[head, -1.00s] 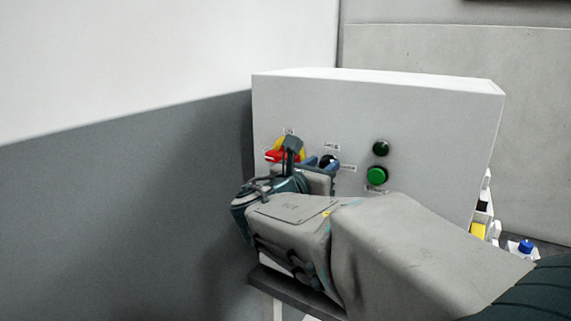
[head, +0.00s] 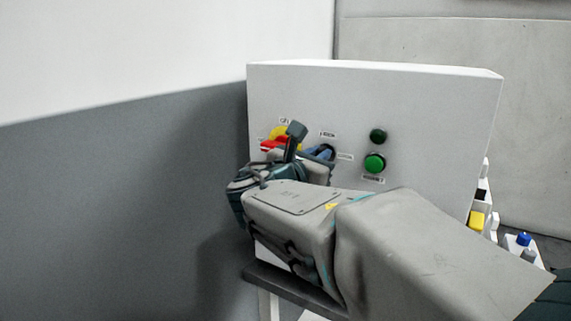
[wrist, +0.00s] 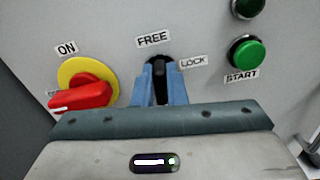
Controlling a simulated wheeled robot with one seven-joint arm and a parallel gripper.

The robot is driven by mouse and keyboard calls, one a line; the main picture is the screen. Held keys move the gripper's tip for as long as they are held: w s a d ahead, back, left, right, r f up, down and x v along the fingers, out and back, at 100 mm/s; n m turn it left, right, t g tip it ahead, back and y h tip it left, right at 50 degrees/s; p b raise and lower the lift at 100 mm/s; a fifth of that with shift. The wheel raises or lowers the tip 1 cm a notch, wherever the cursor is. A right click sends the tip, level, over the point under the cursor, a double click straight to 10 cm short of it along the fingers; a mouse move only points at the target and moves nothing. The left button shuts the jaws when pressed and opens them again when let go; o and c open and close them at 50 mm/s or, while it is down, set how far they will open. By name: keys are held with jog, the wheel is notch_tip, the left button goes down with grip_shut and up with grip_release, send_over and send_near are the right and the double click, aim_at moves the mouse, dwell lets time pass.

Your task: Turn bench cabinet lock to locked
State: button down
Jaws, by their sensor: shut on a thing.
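The bench cabinet (head: 420,110) is a light grey box with controls on its front. In the wrist view, the cabinet lock is a small black knob (wrist: 160,67) between the blue fingers of my gripper (wrist: 161,78), which are shut on it. The FREE label (wrist: 153,40) is above the knob and the LOCK label (wrist: 193,62) is to its right. The knob's visible bar points up in the picture, near FREE. Its lower part is hidden by my gripper. In the head view my gripper (head: 321,153) is at the panel and mostly covers the knob.
A red switch handle (wrist: 80,95) on a yellow disc, labelled ON, is close left of my gripper. A green START button (wrist: 247,53) and a dark green lamp (head: 377,136) are to the right. A grey wall (head: 120,220) stands close on the left.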

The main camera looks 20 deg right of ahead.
jog(key=shift+s+d+f+m+b, duration=0.1)
jog(key=shift+s+f+m+b, duration=0.1)
jog(key=shift+m+b, duration=2.85)
jog(key=shift+s+d+f+m+b, duration=0.1)
jog(key=shift+f+m+b, duration=0.15)
jog(key=shift+m+b, duration=2.8)
jog(key=shift+s+d+f+m+b, duration=0.15)
jog(key=shift+m+b, duration=1.65)
jog(key=shift+b, duration=2.45)
jog(key=shift+a+m, duration=0.1)
jog(key=shift+m, duration=0.2)
jog(key=c, duration=1.5)
grip_release()
jog(key=shift+w, duration=0.1)
jog(key=shift+o, duration=0.2)
